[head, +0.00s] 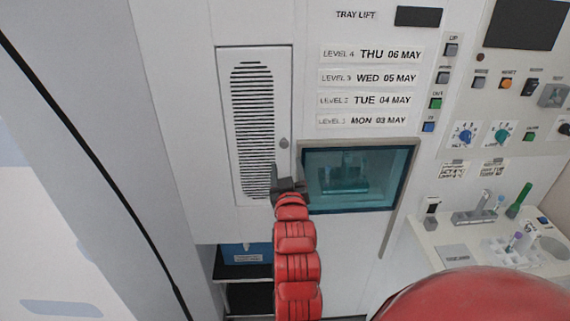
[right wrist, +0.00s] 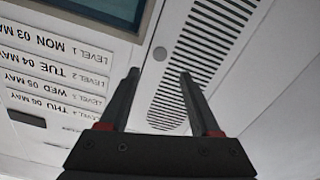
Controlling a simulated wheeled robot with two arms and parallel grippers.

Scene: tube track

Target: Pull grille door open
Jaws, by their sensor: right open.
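The grille door (head: 252,120) is a tall white panel with dark horizontal slots, left of the date labels in the head view. It looks shut, flush with the cabinet front. A small round grey knob (head: 284,143) sits near its right edge. My right gripper (head: 287,185) is just below the knob in the head view. In the right wrist view the gripper (right wrist: 159,73) is open and empty. The knob (right wrist: 160,53) shows between and slightly beyond its fingertips, apart from both. The slotted door (right wrist: 205,50) also shows there. My left gripper is not in view.
A blue-green window (head: 350,185) with a dark frame is right of the door. A control panel with buttons and knobs and a side shelf (head: 445,235) with small tubes and holders stand at the right. A dark open compartment (head: 245,270) lies below the door.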

